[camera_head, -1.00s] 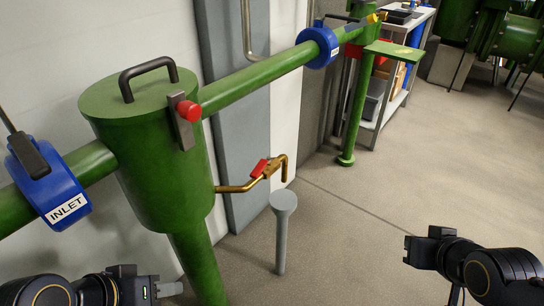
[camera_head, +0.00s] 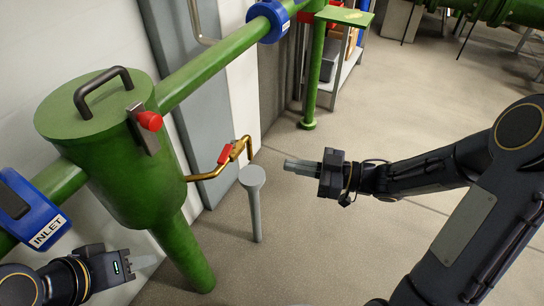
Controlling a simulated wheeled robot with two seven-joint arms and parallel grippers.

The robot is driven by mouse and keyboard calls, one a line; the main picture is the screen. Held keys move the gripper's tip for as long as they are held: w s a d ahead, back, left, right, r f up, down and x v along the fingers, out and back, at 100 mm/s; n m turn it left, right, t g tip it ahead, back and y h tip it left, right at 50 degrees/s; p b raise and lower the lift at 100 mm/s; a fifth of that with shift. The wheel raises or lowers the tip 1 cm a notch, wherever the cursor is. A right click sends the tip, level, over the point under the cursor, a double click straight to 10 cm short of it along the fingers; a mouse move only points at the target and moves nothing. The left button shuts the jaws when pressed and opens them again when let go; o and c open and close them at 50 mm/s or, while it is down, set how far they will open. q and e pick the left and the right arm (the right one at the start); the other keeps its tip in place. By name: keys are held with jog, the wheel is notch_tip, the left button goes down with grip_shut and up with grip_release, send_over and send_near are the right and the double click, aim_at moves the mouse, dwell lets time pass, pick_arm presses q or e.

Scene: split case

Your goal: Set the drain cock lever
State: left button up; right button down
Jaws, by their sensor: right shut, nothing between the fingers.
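The drain cock is a brass pipe (camera_head: 205,176) coming out of the lower side of the green vessel (camera_head: 128,185). Its red lever (camera_head: 225,153) lies along the sloping brass pipe, just before the downturned outlet. My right gripper (camera_head: 287,164) is to the right of the drain cock, pointing left at it, shut and empty, with a gap between its fingertips and the brass outlet. My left gripper (camera_head: 156,261) is at the lower left, in front of the vessel's lower part. Its fingers are pale and partly visible, and I cannot tell whether they are apart.
A grey funnel stand (camera_head: 254,205) rises from the floor below the outlet. A red knob (camera_head: 150,121) sits on the vessel's side. The blue INLET valve (camera_head: 30,212) is at left and another blue collar (camera_head: 270,20) is on the upper pipe.

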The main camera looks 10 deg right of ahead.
aim_at(229, 154)
jog(key=b+x, duration=0.3)
jog(key=x, duration=1)
jog(key=shift+s, duration=0.1)
jog(key=shift+s+a+r, duration=0.1)
jog(key=shift+s+a, duration=0.05)
jog(key=shift+a, duration=0.75)
